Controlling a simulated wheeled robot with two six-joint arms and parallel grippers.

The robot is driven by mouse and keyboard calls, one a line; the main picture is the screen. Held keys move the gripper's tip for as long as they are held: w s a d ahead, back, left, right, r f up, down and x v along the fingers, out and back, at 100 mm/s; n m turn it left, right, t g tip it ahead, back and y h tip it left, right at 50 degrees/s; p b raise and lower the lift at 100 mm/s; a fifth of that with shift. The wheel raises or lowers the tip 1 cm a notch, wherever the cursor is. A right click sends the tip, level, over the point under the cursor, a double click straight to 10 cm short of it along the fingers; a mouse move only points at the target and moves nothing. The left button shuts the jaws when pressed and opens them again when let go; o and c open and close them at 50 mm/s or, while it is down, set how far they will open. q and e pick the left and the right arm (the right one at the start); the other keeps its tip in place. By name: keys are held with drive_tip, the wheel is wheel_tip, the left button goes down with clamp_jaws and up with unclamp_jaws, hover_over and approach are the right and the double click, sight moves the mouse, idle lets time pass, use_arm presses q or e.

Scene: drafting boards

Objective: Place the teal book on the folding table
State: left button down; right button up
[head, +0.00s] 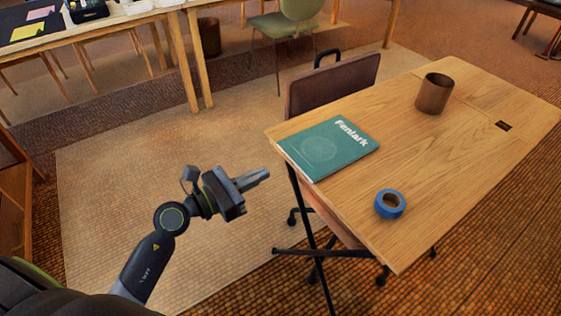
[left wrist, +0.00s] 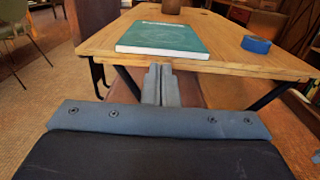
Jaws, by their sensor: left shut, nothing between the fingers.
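The teal book (head: 327,149), with white lettering on its cover, lies flat on the wooden folding table (head: 440,150) near its left corner. It also shows in the left wrist view (left wrist: 163,39), close to the table's near edge. My left gripper (head: 262,176) is shut and empty. It is left of the table, apart from the book, with its fingers pointing toward the table. In the left wrist view its closed fingers (left wrist: 160,72) show just below the table edge and the book. My right gripper is not in view.
A blue tape roll (head: 390,204) and a brown cup (head: 433,93) stand on the folding table. A brown chair (head: 333,84) is behind its left side. Another table (head: 130,17) and a green chair (head: 288,27) are at the back. Floor left of the table is clear.

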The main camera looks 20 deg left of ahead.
sight(291, 159)
use_arm(q)
drive_tip(key=x, duration=0.6)
drive_tip(key=shift+w+d, duration=0.15)
drive_tip(key=x, duration=0.3)
drive_tip(key=shift+p, duration=0.3)
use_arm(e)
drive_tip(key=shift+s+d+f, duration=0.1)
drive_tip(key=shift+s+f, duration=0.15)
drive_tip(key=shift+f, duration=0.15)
